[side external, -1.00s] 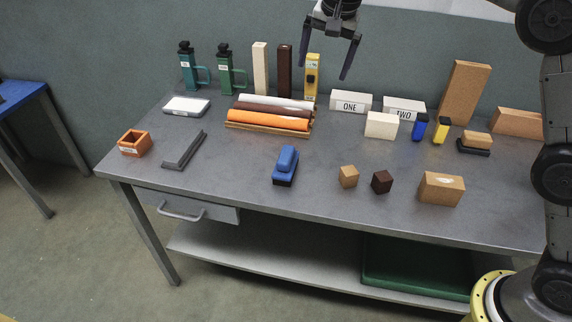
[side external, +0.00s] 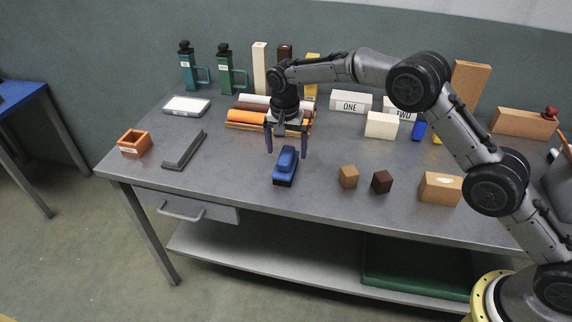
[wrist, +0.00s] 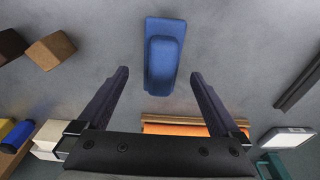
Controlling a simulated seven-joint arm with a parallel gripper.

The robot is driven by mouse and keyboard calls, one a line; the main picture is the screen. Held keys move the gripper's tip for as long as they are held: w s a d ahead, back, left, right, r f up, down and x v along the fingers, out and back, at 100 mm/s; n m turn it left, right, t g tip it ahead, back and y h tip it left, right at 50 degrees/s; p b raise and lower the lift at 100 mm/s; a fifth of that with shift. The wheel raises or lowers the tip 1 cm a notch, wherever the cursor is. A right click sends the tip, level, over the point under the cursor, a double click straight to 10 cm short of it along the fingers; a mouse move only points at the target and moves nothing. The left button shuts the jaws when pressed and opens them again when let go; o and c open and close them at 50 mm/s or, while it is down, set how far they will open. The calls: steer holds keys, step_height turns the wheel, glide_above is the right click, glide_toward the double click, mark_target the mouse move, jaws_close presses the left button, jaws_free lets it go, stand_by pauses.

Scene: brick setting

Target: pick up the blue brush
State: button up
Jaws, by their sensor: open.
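The blue brush (side external: 285,167) lies on the grey table near its front edge, with a raised blue handle on a darker base. It also shows in the wrist view (wrist: 163,57), at the top middle, beyond the fingertips. My gripper (side external: 287,153) points down above and just behind the brush in the side view. In the wrist view my gripper (wrist: 160,72) has its two fingers spread wide, with nothing between them. The brush appears lined up with the gap between the fingers and is not gripped.
Orange and white rolls (side external: 246,117) lie behind the brush. A tan cube (side external: 348,177) and a dark brown cube (side external: 382,181) stand to its right. A grey stepped block (side external: 184,149) and an orange box (side external: 134,143) are to its left. Table around the brush is clear.

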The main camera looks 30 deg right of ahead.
steer(key=shift+w+d+f, duration=0.1)
steer(key=shift+w+f, duration=0.1)
steer(key=shift+f, duration=1.4)
steer(key=shift+w+d+f, duration=0.1)
steer(key=shift+w+f, duration=0.05)
steer(key=shift+f, duration=1.45)
steer(key=c, duration=1.6)
